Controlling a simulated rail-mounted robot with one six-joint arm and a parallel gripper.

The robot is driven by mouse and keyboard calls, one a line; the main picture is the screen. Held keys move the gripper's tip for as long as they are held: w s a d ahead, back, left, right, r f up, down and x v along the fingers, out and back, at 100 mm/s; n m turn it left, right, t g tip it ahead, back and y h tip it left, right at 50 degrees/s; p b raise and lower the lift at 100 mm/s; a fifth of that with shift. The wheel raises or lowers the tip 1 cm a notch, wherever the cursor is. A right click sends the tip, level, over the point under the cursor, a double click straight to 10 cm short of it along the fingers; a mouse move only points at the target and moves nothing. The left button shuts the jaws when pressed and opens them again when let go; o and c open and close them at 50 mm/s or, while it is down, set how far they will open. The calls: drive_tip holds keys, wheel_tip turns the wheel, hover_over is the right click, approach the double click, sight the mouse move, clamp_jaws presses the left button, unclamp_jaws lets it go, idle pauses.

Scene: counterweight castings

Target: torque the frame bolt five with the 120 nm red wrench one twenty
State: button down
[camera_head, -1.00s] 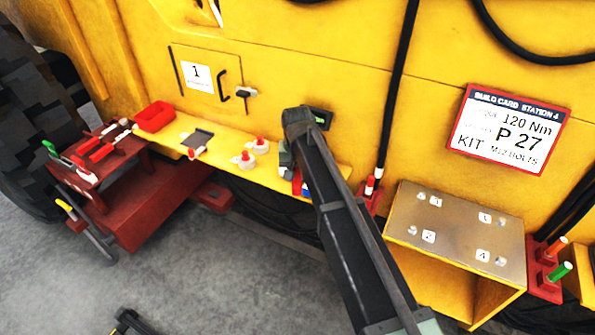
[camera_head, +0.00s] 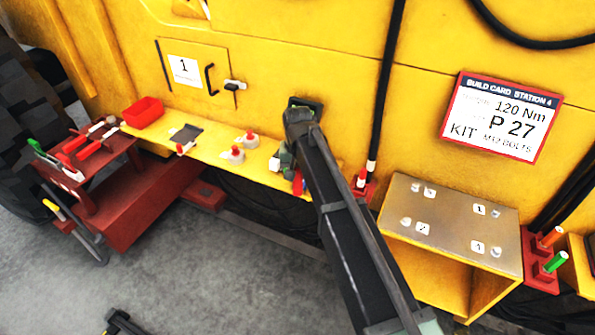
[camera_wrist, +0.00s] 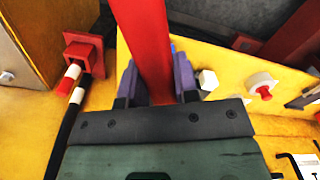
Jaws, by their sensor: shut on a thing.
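My gripper (camera_wrist: 156,82) is shut on a red bar, the red wrench (camera_wrist: 147,35), which runs away from the jaws to the top edge of the wrist view. In the head view only a small red part of the wrench (camera_head: 298,183) shows below my arm, over the yellow ledge. A pale hex bolt head (camera_wrist: 207,80) sits on the ledge just right of the jaws in the wrist view. I cannot read a number by it. The far end of the wrench is out of the wrist view, so I cannot tell what it touches.
A steel-topped stand (camera_head: 450,220) with several numbered bolts is at right. The yellow ledge (camera_head: 215,158) carries a red bin (camera_head: 143,112) and red-and-white fittings. A red cart (camera_head: 105,180) with tools is at left. A black hose (camera_head: 387,90) hangs beside my arm.

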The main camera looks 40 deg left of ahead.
drive_tip(key=shift+f+b, duration=0.35)
drive_tip(key=shift+f, duration=0.45)
drive_tip(key=shift+f+b, duration=0.95)
drive_tip(key=shift+b, duration=0.05)
drive_tip(key=shift+s, duration=0.1)
drive_tip(key=shift+s+a+m, duration=0.5)
drive_tip(key=shift+s+a, duration=0.05)
drive_tip(key=shift+a, duration=0.2)
drive_tip(key=shift+s+a, duration=0.1)
idle(0.3)
drive_tip(key=shift+s+a+m, duration=0.45)
drive_tip(key=shift+a+m, duration=0.15)
drive_tip(key=shift+a, duration=0.05)
drive_tip(key=shift+a, duration=0.1)
drive_tip(key=shift+s+a+m, duration=0.45)
drive_tip(key=shift+a+m, duration=0.15)
drive_tip(key=shift+a, duration=0.15)
